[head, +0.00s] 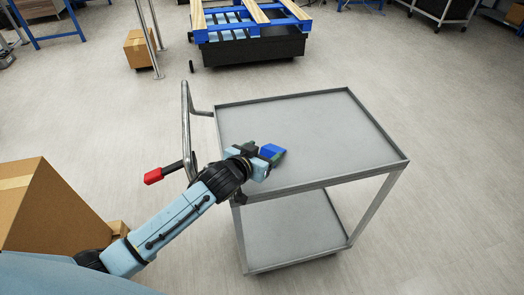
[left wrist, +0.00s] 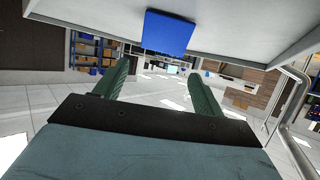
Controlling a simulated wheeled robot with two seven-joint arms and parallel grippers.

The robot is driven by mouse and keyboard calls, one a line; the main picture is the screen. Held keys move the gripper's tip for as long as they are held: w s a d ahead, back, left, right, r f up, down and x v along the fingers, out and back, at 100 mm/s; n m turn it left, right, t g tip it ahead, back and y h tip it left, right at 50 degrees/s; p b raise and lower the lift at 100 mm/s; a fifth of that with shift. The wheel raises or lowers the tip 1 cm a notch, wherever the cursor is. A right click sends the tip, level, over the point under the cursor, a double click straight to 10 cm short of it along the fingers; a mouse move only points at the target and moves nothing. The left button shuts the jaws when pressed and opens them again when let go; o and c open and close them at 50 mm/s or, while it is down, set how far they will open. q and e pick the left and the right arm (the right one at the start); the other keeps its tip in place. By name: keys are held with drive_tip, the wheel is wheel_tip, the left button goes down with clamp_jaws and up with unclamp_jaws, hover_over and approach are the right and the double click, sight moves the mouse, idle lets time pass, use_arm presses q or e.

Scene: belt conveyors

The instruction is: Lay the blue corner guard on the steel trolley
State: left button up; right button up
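The blue corner guard (head: 271,151) is at the near left part of the steel trolley's top (head: 310,125), just beyond my left gripper (head: 272,157). In the left wrist view, which is upside down, the guard (left wrist: 169,33) shows against the grey trolley top (left wrist: 100,14). The green fingers of my left gripper (left wrist: 158,75) stand apart with a gap between them, and the guard shows past their tips, not clamped. Whether the guard's underside touches the top is partly hidden by the gripper in the head view. My right gripper is not in view.
The trolley's tubular handle (head: 186,125) stands left of my left gripper, near my forearm. A large cardboard box (head: 45,215) is at the lower left. A blue pallet stand (head: 250,35) is behind. Most of the trolley top is clear, with a raised rim around it.

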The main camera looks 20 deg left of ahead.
use_arm(q)
drive_tip(key=shift+o, duration=0.5)
drive_tip(key=shift+r, duration=0.1)
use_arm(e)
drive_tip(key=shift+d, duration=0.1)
use_arm(q)
drive_tip(key=shift+r, duration=0.3)
drive_tip(key=p+v, duration=0.2)
drive_tip(key=v, duration=1)
drive_tip(key=shift+r, duration=0.25)
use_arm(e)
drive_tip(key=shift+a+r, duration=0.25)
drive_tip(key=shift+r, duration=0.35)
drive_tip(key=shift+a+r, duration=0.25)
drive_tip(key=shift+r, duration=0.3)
